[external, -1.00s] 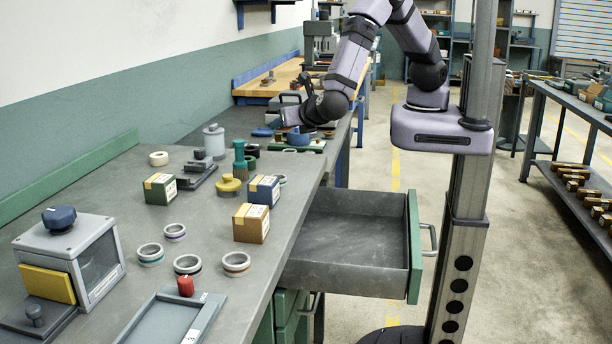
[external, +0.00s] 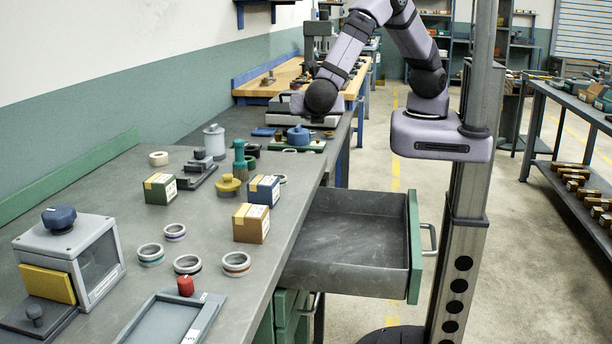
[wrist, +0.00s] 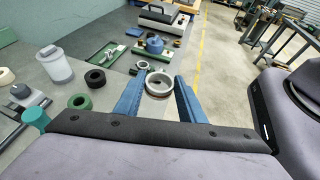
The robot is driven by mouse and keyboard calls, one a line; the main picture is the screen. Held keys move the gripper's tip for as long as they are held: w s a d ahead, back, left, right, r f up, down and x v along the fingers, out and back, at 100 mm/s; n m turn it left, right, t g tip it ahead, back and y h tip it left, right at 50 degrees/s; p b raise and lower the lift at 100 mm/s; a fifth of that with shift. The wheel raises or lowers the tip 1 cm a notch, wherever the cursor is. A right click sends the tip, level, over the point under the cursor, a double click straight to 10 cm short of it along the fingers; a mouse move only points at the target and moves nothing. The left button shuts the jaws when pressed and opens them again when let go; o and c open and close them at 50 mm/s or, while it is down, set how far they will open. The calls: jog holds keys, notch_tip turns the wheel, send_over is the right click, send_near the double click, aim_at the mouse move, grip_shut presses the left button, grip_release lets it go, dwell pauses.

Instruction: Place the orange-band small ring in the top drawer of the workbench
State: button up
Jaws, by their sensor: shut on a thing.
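My gripper (wrist: 158,84) shows in the wrist view with two blue fingers shut on a small grey ring (wrist: 159,82). A thin brownish-orange band shows low on this ring, which is held above the surface. In the external view my gripper is at the far end of the bench, and its fingers and the held ring are hidden behind the wrist. The top drawer (external: 350,240) of the workbench (external: 205,205) is pulled out on the right side and looks empty. Another ring with an orange-brown band (external: 236,263) lies on the bench near the drawer.
Other rings (external: 187,264), small boxes (external: 251,223) and a yellow-knobbed piece (external: 229,184) stand on the bench left of the drawer. A clear-windowed case (external: 70,258) and a tray (external: 175,320) are at the front. The space above the drawer is clear.

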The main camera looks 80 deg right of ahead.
jog(key=s+a+f+m+g+y+b, duration=0.1)
jog(key=s+a+f+m+g+b, duration=0.15)
jog(key=s+m+g, duration=0.25)
jog(key=s+a+f+m+g+y+b, duration=0.1)
jog(key=s+f+m+g, duration=0.3)
jog(key=s+m+g, duration=0.15)
notch_tip(320, 180, up, 12)
jog(key=r+m+t+y+b, duration=0.1)
jog(key=m+t+y+b, duration=0.6)
jog(key=m+y, duration=1.9)
send_over(343, 259)
jog(key=a, duration=0.5)
jog(key=m+g+h, duration=0.1)
notch_tip(343, 259, down, 25)
jog(key=shift+s+d+h+b, duration=0.2)
jog(key=shift+d+h+b, duration=0.05)
jog(key=shift+h+b, duration=0.1)
jog(key=shift+f, duration=0.2)
jog(key=shift+f, duration=4.85)
